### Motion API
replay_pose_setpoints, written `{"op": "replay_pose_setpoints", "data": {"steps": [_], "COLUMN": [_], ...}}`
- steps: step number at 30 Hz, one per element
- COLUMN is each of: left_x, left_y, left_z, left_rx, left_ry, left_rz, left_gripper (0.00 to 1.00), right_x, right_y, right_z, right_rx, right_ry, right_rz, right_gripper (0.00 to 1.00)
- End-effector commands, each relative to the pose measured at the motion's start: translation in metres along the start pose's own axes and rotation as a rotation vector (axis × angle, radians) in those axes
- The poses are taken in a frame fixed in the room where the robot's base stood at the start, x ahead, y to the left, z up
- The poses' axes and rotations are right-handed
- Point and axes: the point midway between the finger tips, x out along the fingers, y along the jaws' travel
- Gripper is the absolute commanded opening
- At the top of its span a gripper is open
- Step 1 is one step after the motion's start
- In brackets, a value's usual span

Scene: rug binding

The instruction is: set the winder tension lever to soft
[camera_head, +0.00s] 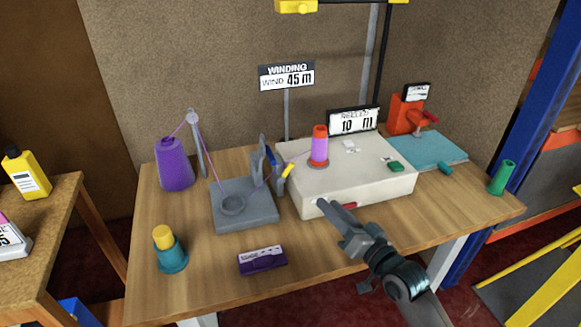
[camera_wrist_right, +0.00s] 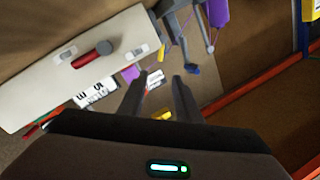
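The winder is a white box (camera_head: 347,176) on the table with an orange and purple spool (camera_head: 319,147) upright on top. A red lever (camera_head: 349,206) sits low on its front face. In the right wrist view the red lever (camera_wrist_right: 92,54) sticks out between two small pale plates (camera_wrist_right: 140,51); any writing on them is too small to read. My right gripper (camera_head: 328,208) is in front of the box, near the red lever. Its fingers (camera_wrist_right: 160,76) are apart with nothing held between them. My left gripper is out of view.
A grey thread stand (camera_head: 246,212) with blue and yellow levers stands left of the box. A purple cone (camera_head: 174,165), a teal and yellow bottle (camera_head: 170,252) and a purple box (camera_head: 262,260) are further left and in front. A teal mat (camera_head: 430,150) lies right.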

Motion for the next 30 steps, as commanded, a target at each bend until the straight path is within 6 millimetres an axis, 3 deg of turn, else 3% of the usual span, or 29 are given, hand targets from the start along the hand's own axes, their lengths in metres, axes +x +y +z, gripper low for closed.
{"op": "replay_pose_setpoints", "data": {"steps": [16, 23, 30], "left_x": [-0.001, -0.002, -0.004], "left_y": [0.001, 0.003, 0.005], "left_z": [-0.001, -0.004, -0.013], "left_rx": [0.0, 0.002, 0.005], "left_ry": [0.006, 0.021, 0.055], "left_rz": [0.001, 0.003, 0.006], "left_gripper": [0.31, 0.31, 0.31], "right_x": [0.01, 0.039, 0.082], "right_y": [0.0, 0.0, -0.001], "right_z": [-0.001, -0.001, -0.002], "right_rx": [0.0, 0.001, 0.0], "right_ry": [0.001, 0.001, 0.001], "right_rz": [0.0, 0.0, -0.001], "right_gripper": [0.31, 0.31, 0.31]}}
